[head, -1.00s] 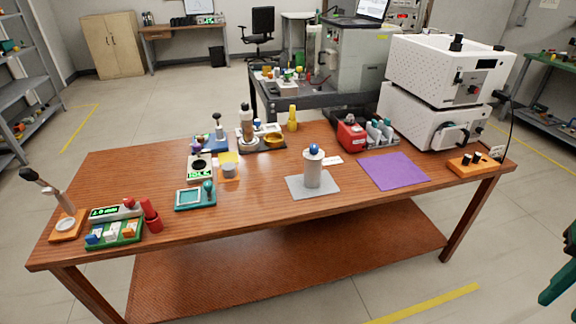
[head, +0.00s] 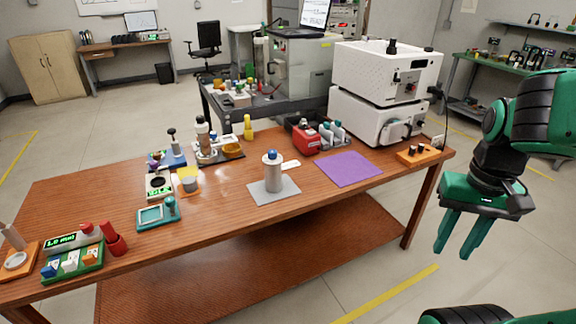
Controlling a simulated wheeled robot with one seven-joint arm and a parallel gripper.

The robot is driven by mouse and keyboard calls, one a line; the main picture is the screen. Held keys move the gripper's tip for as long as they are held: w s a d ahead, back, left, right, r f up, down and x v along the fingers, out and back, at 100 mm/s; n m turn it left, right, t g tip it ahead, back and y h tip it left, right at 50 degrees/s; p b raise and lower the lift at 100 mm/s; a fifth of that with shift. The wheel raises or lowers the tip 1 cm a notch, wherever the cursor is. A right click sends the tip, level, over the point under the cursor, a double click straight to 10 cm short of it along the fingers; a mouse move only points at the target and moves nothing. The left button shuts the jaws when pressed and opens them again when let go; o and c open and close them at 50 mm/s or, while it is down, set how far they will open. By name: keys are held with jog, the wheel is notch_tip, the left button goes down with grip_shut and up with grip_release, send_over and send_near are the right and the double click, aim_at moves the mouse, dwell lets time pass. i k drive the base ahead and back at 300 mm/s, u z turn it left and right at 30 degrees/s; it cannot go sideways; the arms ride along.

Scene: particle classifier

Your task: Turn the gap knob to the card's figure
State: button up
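A grey cylinder (head: 273,176) stands upright on a grey mat (head: 262,194) near the middle of the wooden table. It has a blue knob (head: 271,154) on top; I cannot tell for sure that this is the gap knob. A small white card (head: 291,166) lies just behind and right of the cylinder; its writing is too small to read. My gripper (head: 462,242) hangs in the air beyond the table's right end, well away from the cylinder. Its two green fingers point down, apart, with nothing between them.
A purple mat (head: 348,168) lies right of the cylinder. An orange box with black knobs (head: 418,153) is at the right end. Stacked white machines (head: 384,95) stand behind. A teal tray (head: 157,213) and a scale (head: 159,186) are to the left. The table's front middle is clear.

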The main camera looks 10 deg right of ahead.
aim_at(272, 154)
jog(key=i, duration=0.95)
jog(key=z, duration=0.05)
